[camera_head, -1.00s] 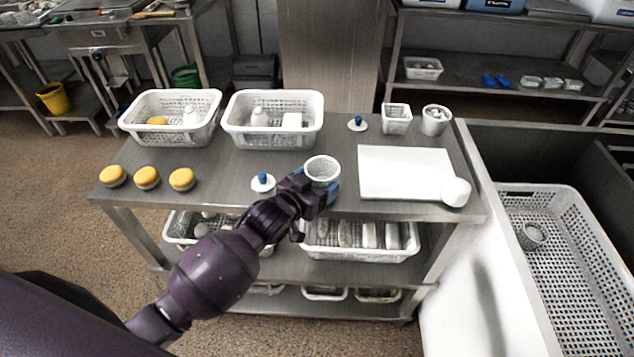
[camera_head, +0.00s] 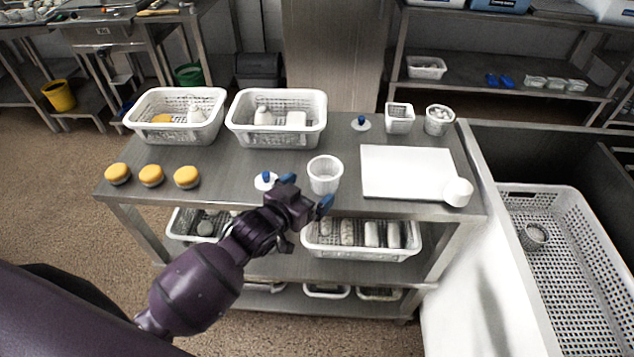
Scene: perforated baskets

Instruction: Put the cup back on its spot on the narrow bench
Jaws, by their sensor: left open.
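A white perforated cup (camera_head: 325,175) stands upright on the steel bench top (camera_head: 240,165), near its front edge and left of the white board. My left gripper (camera_head: 306,194) is just in front of the cup and a little to its left. Its blue-tipped fingers are spread apart with nothing between them, and they look clear of the cup. My right gripper is not in view.
A blue-knobbed white lid (camera_head: 265,181) lies close to the left gripper. Several yellow-topped round items line the left, with two white baskets (camera_head: 276,118) behind. A white board (camera_head: 407,173), a square cup (camera_head: 399,117) and a filled round cup (camera_head: 438,119) stand right.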

